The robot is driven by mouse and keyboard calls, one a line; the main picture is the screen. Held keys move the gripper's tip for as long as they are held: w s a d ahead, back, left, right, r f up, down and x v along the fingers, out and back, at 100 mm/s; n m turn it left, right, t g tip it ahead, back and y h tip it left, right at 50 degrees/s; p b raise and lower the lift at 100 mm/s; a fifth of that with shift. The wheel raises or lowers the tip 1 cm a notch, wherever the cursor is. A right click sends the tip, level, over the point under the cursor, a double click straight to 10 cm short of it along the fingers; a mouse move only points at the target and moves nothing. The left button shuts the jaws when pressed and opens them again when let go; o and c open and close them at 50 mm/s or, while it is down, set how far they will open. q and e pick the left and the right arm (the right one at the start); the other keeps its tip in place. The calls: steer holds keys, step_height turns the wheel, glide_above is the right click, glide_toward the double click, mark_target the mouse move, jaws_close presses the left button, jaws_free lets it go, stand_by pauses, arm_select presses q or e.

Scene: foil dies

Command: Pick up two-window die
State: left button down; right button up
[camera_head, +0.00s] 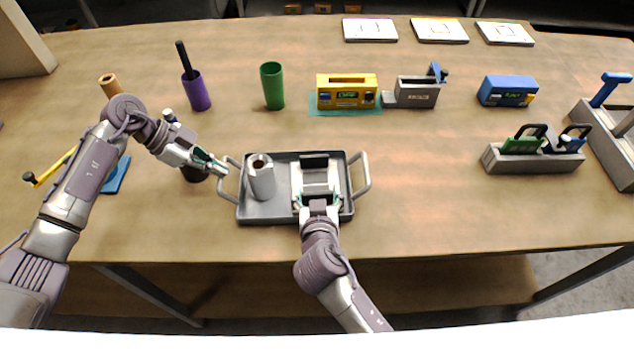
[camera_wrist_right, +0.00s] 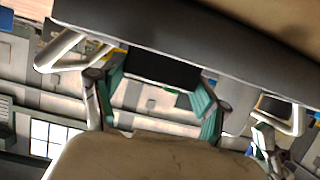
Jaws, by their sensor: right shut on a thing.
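A grey tray (camera_head: 283,217) with a looped handle at each end stands at the table's front. My right gripper (camera_head: 316,180) is over its right half, shut on a dark block (camera_wrist_right: 160,68) that shows between the teal finger pads in the right wrist view. I cannot see windows on that block, so I cannot tell whether it is the two-window die. My left gripper (camera_head: 223,168) is open beside the tray's left handle.
A grey roll (camera_head: 261,178) stands in the tray's left half. A yellow box (camera_head: 346,92), a grey dispenser (camera_head: 416,93), a blue box (camera_head: 507,91), a green cup (camera_head: 272,86) and a purple cup (camera_head: 196,91) stand behind. The table between tray and rack is clear.

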arm_select(q)
steer(key=shift+a+f, duration=0.15)
steer(key=shift+f, duration=0.1)
arm_select(e)
step_height(320, 180, up, 10)
steer(key=shift+w+r, duration=0.1)
arm_select(q)
steer(key=shift+r, duration=0.2)
arm_select(e)
steer(key=shift+r, duration=0.1)
